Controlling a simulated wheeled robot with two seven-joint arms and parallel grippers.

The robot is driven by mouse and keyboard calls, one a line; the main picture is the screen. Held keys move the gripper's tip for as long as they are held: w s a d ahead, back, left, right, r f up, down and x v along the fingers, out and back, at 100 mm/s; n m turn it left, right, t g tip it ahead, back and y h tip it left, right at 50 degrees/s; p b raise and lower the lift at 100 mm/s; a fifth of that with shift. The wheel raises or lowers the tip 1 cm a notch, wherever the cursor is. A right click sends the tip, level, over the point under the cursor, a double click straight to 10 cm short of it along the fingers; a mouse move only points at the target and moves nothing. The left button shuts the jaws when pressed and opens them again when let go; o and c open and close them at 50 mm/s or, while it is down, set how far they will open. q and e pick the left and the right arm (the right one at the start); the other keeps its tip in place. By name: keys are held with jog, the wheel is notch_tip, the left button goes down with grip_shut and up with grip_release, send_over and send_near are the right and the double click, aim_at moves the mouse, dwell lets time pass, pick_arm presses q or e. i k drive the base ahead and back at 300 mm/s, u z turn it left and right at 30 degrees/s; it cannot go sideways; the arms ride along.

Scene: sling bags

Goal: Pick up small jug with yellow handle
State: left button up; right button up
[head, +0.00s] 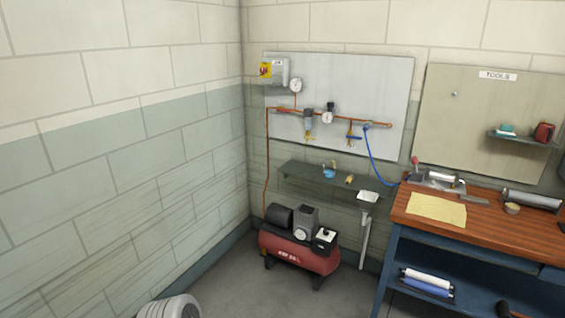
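A small blue vessel (329,172) with a yellowish part on top stands on the dark wall shelf (300,178) in the head view. It may be the jug, but it is too small to make out a handle clearly. A small yellow and dark item (349,179) lies to its right on the same shelf. Neither of my grippers can be made out in the view.
A red compressor (300,252) stands on the floor below the shelf. A white basin (368,196) is at the shelf's right. A wooden workbench (490,228) with a yellow cloth (436,209) fills the right. A blue hose (374,165) hangs between.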

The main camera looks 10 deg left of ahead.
aim_at(331, 168)
jog(key=u, duration=0.7)
jog(key=i, duration=2.45)
jog(key=z, duration=0.2)
